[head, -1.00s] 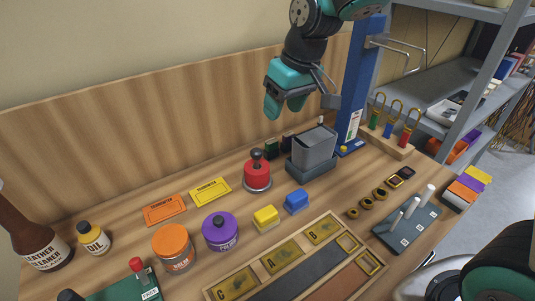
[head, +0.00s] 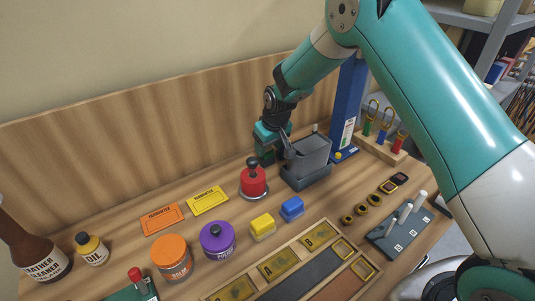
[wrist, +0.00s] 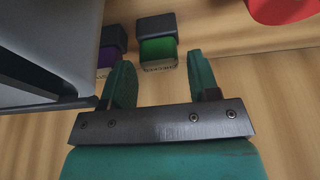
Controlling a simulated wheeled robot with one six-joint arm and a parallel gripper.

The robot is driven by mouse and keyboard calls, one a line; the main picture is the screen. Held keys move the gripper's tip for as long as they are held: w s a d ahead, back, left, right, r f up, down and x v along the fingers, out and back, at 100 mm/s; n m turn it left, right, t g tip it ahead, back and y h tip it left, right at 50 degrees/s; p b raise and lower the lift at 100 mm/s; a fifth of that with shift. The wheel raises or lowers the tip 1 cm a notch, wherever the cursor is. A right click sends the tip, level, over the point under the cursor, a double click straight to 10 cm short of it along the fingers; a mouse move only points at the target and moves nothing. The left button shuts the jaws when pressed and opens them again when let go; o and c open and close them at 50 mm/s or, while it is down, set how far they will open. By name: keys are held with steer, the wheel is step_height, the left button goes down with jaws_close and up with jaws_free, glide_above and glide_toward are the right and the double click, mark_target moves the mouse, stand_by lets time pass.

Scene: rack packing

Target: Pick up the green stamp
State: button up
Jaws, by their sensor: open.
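The green stamp (wrist: 158,50) has a dark top and a green body with a pale label edge. In the wrist view it stands just ahead of my gripper (wrist: 160,72), roughly in line with the gap between the two teal fingers. The fingers are open and hold nothing; they appear apart from the stamp. In the head view my gripper (head: 268,150) is low behind the red pot, beside the grey bin, and it hides the green stamp there.
A purple stamp (wrist: 107,55) stands close left of the green one, near the left finger. The grey bin (head: 312,152) is just right of my gripper in the head view. The red pot (head: 253,183) with a dark knob stands in front.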

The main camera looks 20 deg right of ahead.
mark_target(266, 156)
steer(key=shift+p+x, duration=1.25)
steer(key=shift+x, duration=1.5)
steer(key=shift+w, duration=0.15)
steer(key=c, duration=0.6)
